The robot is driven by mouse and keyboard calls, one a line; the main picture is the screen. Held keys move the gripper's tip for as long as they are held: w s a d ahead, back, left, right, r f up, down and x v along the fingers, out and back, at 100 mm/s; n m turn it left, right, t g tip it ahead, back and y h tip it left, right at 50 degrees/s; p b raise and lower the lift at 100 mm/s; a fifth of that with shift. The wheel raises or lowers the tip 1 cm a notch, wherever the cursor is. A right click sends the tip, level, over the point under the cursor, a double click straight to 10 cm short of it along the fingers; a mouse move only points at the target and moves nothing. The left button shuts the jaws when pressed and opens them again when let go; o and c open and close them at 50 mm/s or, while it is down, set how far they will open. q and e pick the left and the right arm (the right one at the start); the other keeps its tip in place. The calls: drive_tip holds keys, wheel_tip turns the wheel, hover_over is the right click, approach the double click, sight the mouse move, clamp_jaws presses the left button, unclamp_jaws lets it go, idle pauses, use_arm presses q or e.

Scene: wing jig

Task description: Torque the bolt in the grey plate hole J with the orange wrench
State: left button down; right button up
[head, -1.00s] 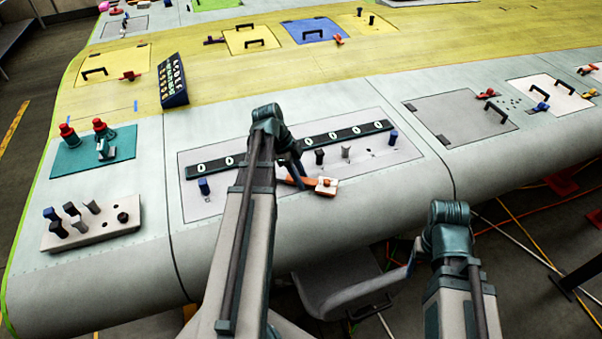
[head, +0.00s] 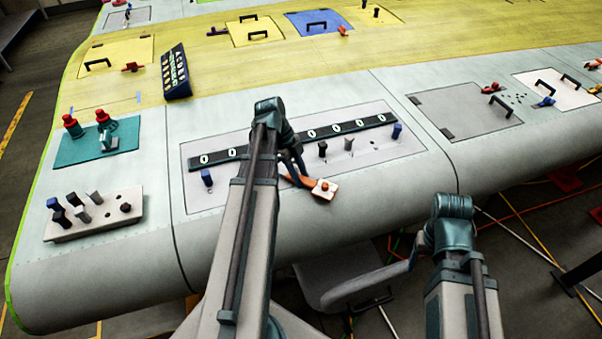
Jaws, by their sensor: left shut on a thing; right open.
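The grey plate (head: 228,196) lies on the near wing skin, with a dark strip of white ring marks (head: 345,128) along it. Bolts stand in it: a blue one (head: 207,177) at left, a black one (head: 322,149), a grey one (head: 348,143) and a blue one (head: 397,130) at right. The hole letters are too small to read. My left gripper (head: 296,176) is shut on the orange wrench (head: 314,184), whose pale square end points right near the plate's front edge. My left arm hides part of the plate. My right gripper (head: 419,246) is open and empty, off the wing's front edge.
A pale block with several bolts (head: 95,228) sits at left, below a teal mat (head: 75,153) with red-topped tools. A dark lettered board (head: 176,72) stands behind. A grey hatch panel (head: 455,118) lies to the right.

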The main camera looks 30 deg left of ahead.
sight(296, 194)
use_arm(q)
drive_tip(key=shift+s, duration=0.1)
drive_tip(key=shift+s+m+g, duration=0.5)
drive_tip(key=shift+s+m, duration=0.65)
drive_tip(key=shift+m, duration=0.05)
drive_tip(key=shift+s+a+m+g, duration=0.15)
drive_tip(key=shift+s+m+g, duration=0.15)
drive_tip(key=shift+s+m, duration=0.45)
drive_tip(key=shift+r, duration=0.1)
wheel_tip(296, 194, up, 7)
drive_tip(key=p, duration=0.7)
